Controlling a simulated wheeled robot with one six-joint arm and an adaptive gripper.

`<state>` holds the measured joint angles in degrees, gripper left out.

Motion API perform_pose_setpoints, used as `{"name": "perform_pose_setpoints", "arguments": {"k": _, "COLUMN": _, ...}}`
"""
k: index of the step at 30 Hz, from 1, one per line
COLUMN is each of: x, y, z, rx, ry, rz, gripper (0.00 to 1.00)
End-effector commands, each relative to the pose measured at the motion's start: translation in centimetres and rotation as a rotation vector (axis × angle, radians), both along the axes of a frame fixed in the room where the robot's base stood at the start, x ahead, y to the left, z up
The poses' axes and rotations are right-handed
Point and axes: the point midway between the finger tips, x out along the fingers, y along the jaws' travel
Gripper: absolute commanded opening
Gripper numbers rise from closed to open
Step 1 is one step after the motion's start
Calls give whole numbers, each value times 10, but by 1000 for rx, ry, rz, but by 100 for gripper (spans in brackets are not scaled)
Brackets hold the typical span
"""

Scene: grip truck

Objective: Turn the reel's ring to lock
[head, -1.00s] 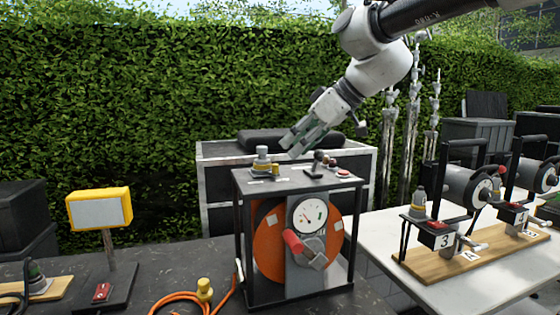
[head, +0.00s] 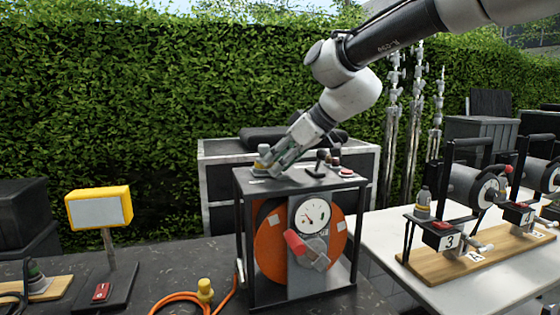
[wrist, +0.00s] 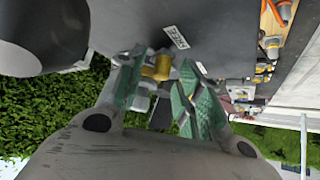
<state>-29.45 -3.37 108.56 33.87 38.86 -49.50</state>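The reel (head: 268,248) is an orange drum in a black frame, with a gauge and a red-handled crank on its front. On the left of its top plate (head: 318,182) stands a grey connector with a yellow ring (head: 262,158). My gripper (head: 274,165) slants down from the right, its fingertips close beside the connector and just above the plate. In the wrist view, the green-padded fingers (wrist: 160,70) are apart. A brass-coloured cylinder (wrist: 156,68) and grey connector parts (wrist: 142,96) show between them. I cannot tell whether the fingers touch anything.
A black-knobbed lever (head: 321,160) and a red button (head: 347,172) stand right of my gripper on the same plate. A yellow lamp (head: 98,208) stands left. An orange cable (head: 180,300) lies in front. A white table (head: 385,232) with numbered rigs is at right.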

Motion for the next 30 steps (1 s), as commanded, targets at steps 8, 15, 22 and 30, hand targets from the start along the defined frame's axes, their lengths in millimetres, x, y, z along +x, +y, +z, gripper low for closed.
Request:
{"name": "perform_pose_setpoints", "arguments": {"k": 8, "x": 0, "y": 0, "z": 0, "rx": 0, "ry": 0, "rz": 0, "gripper": 12}}
{"name": "perform_pose_setpoints", "arguments": {"k": 15, "x": 0, "y": 0, "z": 0, "rx": -1, "ry": 0, "rz": -5, "gripper": 0}}
{"name": "perform_pose_setpoints", "arguments": {"k": 22, "x": -5, "y": 4, "z": -1, "rx": -6, "ry": 1, "rz": -93, "gripper": 0}}
{"name": "perform_pose_setpoints", "arguments": {"k": 30, "x": -5, "y": 5, "z": 0, "rx": -1, "ry": 0, "rz": -128, "gripper": 0}}
